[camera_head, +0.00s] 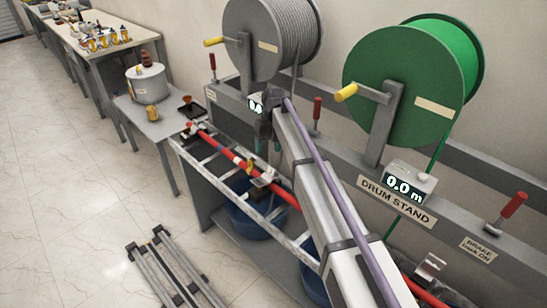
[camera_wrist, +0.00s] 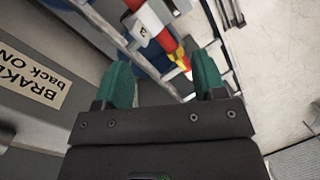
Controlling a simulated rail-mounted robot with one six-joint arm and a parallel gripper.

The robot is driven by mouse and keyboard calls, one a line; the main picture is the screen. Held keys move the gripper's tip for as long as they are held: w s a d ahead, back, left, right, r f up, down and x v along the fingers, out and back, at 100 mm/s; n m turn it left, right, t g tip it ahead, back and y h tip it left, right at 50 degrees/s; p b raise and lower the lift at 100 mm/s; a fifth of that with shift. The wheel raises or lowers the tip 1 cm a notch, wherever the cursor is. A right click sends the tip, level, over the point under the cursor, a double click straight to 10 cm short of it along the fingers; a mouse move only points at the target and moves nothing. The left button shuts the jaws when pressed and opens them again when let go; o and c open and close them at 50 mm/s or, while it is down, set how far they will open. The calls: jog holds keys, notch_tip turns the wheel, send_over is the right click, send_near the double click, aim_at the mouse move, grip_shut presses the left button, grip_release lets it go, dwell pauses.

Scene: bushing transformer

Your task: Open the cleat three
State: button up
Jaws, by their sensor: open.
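A red cable (camera_head: 222,148) runs along a ladder-like metal tray, and shows in the wrist view too (camera_wrist: 166,40). A pale metal cleat (camera_head: 263,181) sits on it near the middle, next to a yellow piece (camera_head: 247,166). Another raised metal cleat (camera_head: 430,267) is at lower right. I cannot read which is cleat three. In the wrist view a pale cleat (camera_wrist: 146,22) with a small mark and a yellow piece (camera_wrist: 182,60) lie beyond my fingers. My gripper (camera_wrist: 163,80) is open and empty, its green fingers apart, touching no cleat.
The drum stand (camera_head: 350,176) carries a grey drum (camera_head: 264,40) and a green drum (camera_head: 405,85). Red-handled levers (camera_head: 506,212) project from it. Blue tubs (camera_head: 255,215) stand below the tray. Folded metal legs (camera_head: 170,262) lie on the otherwise open floor at left.

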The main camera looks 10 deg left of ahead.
aim_at(272, 167)
jog(key=f+m+b, duration=0.3)
jog(key=m, duration=0.1)
jog(key=f+m+t+b, duration=0.1)
jog(key=f+m+b, duration=0.3)
jog(key=w+d+f+m+t+h+b, duration=0.1)
jog(key=f+m+b, duration=0.3)
jog(key=m, duration=0.1)
jog(key=shift+f, duration=0.1)
jog(key=shift+r, duration=0.2)
